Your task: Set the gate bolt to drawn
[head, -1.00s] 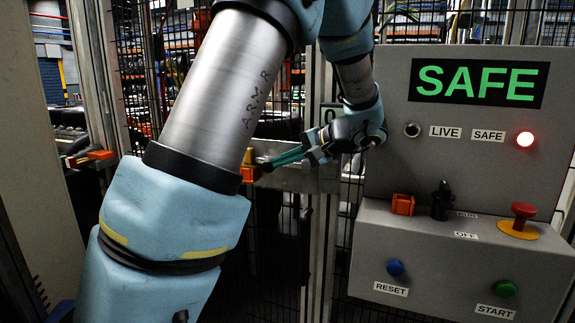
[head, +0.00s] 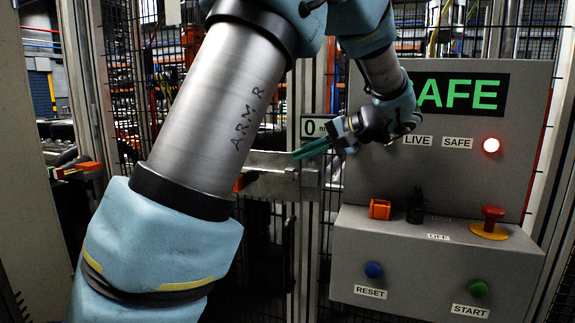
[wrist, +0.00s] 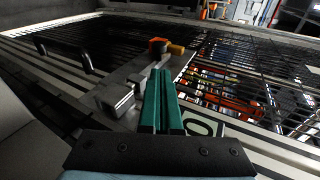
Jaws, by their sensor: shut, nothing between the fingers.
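The gate bolt's metal housing (head: 283,180) sits on the mesh gate, left of the control panel. Its orange end (head: 238,183) is mostly hidden behind my arm in the head view. My gripper (head: 297,154) has green fingers, shut and empty, above and in front of the housing. In the wrist view my gripper (wrist: 160,75) points toward the knob, apart from it. I cannot tell whether the bolt is drawn.
The grey control panel (head: 355,160) stands close on the right. A black handle (wrist: 85,62) shows in the wrist view.

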